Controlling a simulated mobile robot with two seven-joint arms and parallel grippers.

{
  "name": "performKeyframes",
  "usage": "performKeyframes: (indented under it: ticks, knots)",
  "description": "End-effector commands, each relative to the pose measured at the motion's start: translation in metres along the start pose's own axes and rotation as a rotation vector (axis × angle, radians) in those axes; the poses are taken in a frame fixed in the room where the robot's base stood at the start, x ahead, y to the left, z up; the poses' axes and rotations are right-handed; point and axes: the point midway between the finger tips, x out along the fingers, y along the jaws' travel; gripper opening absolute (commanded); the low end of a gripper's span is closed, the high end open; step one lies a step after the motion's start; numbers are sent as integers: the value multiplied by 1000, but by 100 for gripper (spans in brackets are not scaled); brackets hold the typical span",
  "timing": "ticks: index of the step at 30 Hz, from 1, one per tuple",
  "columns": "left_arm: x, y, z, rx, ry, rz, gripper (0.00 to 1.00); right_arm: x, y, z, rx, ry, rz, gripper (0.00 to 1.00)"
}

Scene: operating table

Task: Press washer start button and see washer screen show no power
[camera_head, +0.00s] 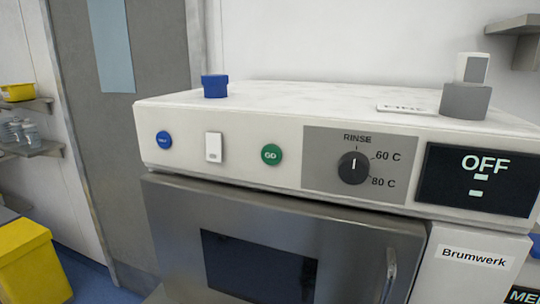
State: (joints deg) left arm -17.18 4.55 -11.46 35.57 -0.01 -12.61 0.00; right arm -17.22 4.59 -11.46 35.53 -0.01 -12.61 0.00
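The washer (225,130) fills the middle and right of the head view, with a pale top and front panel. A green round button marked "GO" (271,155) sits on the panel. A blue round button (164,140) is at the panel's left, its label too small to read. A white rocker switch (213,147) lies between them. The rinse dial (353,168) has 60 C and 80 C marks; its white line points up. The black screen (476,180) at the right reads "OFF". Neither of my grippers is in view.
On the washer's top are a blue cap-like object (215,87), a flat label plate (407,109) and a grey-and-white block (466,99). The steel door (375,240) below has a dark window and handle. A yellow bin (35,262) stands at the lower left.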

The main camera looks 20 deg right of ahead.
Motion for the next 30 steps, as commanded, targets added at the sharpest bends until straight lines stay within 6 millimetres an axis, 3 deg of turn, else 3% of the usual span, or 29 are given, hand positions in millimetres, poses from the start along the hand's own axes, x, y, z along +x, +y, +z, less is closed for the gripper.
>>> performKeyframes:
  ticks: [1,10,30]
  knots:
    - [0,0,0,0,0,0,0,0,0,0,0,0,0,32]
    - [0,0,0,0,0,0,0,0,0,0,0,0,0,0]
    - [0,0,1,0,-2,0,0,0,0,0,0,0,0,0]
